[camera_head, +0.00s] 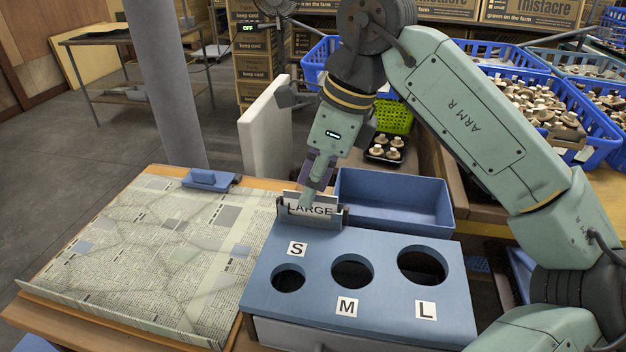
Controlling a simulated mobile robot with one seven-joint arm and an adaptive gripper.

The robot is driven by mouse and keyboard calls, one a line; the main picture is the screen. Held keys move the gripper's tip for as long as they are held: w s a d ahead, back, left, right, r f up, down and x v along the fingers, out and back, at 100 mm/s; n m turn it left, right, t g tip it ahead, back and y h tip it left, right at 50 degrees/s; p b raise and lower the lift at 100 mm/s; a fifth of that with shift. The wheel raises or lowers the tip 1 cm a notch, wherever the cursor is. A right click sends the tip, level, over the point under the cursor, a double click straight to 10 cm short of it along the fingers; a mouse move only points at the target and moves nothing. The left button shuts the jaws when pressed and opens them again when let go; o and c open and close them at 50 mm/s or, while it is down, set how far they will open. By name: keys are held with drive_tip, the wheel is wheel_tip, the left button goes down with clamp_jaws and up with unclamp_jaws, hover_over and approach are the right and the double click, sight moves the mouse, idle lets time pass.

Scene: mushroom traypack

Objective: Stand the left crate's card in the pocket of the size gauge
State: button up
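The white card (325,211) reads LARGE and stands about upright at the pocket (340,221) on the back edge of the blue size gauge (320,258). Its lower edge seems to be behind the pocket's front lip; whether it rests on the bottom cannot be seen. The fingers look closed on the card, though the far finger is mostly hidden. The gauge has three round holes marked S, M and L.
A blue open bin (440,217) stands right behind the gauge. A newspaper-covered board (150,250) lies left, with a blue holder (207,180) at its back. A white panel (262,135) rises behind. Blue crates of mushrooms (598,130) and a green basket (395,115) stand further back.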

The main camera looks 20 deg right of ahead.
drive_tip(key=v, duration=1.2)
idle(0.4)
